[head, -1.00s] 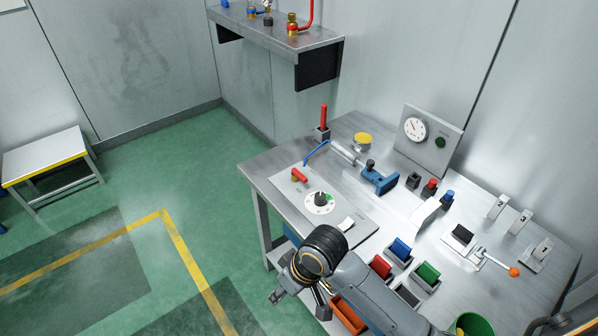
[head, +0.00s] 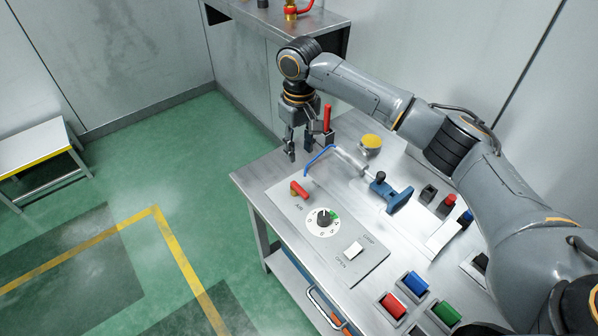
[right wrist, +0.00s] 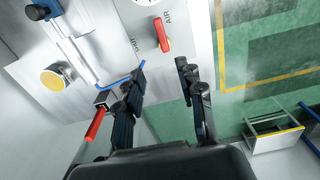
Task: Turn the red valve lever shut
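The red valve lever (head: 299,188) sits on a small brass fitting on the grey panel, near the table's left edge. It also shows in the right wrist view (right wrist: 162,34), beyond the fingertips, with the label AIR beside it. My right gripper (head: 298,153) points down near the table's back left corner, behind the lever in the head view and apart from it. Its fingers are spread and empty, as the right wrist view (right wrist: 163,78) shows. My left gripper is not in view.
An upright red handle (head: 327,119) stands close beside my right gripper. A blue hose (head: 318,158) lies between gripper and panel. A dial (head: 323,218) and white switch (head: 352,249) share the panel. A shelf (head: 330,32) hangs behind. Open floor lies left of the table.

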